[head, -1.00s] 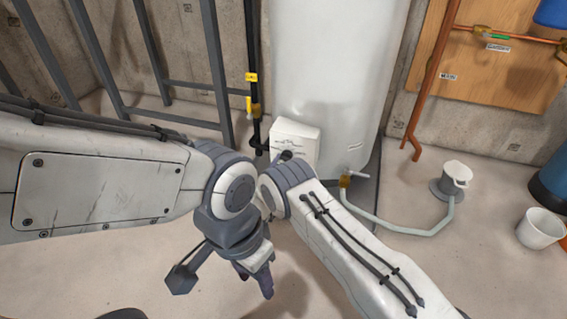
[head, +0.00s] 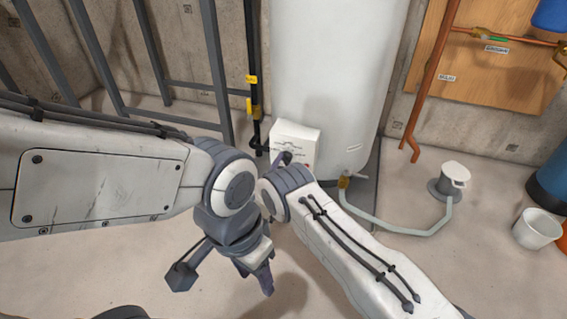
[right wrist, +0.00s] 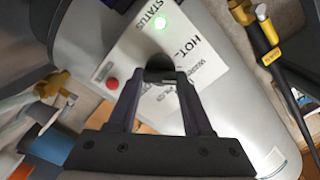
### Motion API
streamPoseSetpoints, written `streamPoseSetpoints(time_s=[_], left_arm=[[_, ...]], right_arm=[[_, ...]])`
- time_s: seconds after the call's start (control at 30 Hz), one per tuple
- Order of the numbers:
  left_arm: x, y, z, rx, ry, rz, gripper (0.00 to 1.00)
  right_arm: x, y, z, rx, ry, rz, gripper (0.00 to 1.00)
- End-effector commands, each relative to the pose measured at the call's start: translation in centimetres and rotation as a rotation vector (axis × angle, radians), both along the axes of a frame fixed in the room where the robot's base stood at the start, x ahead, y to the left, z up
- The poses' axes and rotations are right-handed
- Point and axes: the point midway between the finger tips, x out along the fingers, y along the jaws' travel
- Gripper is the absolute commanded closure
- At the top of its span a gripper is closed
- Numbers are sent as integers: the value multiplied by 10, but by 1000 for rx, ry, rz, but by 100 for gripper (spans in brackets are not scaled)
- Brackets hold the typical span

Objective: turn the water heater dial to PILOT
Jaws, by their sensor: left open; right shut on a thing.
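The water heater's white control box (head: 297,140) sits low on the front of the white tank (head: 335,60). My right gripper (right wrist: 165,78) is shut on the dark dial (right wrist: 160,64), one finger on each side. The dial's pointer and most setting marks are hidden or too small to read. My left gripper (head: 256,278) is open and empty, hanging low over the floor, apart from the heater.
A black gas pipe (head: 254,55) with yellow tags runs left of the tank. A drain valve (head: 345,182) and hose (head: 400,229) are at lower right, leading to a floor drain (head: 450,182). A white bucket (head: 538,229) stands farther right. Grey metal framing (head: 215,60) is at left.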

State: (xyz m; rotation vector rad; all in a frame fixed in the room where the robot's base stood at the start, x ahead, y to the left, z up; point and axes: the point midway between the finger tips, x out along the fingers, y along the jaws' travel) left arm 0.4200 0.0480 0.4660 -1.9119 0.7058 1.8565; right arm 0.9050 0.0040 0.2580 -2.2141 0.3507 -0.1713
Motion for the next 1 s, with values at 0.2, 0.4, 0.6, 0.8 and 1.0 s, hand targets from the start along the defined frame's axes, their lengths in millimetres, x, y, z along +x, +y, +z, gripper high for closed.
streamPoseSetpoints(time_s=[0.2, 0.4, 0.6, 0.8, 1.0], left_arm=[[0, 0, 6, 0, 0, 0, 50], [0, 0, 10, 0, 0, 0, 50], [0, 0, 14, 0, 0, 0, 50], [0, 0, 18, 0, 0, 0, 50], [0, 0, 23, 0, 0, 0, 50]], right_arm=[[-1, 0, -1, 193, -60, 0, 100], [-1, 0, -1, 373, -119, 0, 100], [-1, 0, -2, 553, -177, -1, 100], [-1, 0, -2, 734, -236, -1, 100], [-2, 0, -2, 911, -293, -1, 100]])
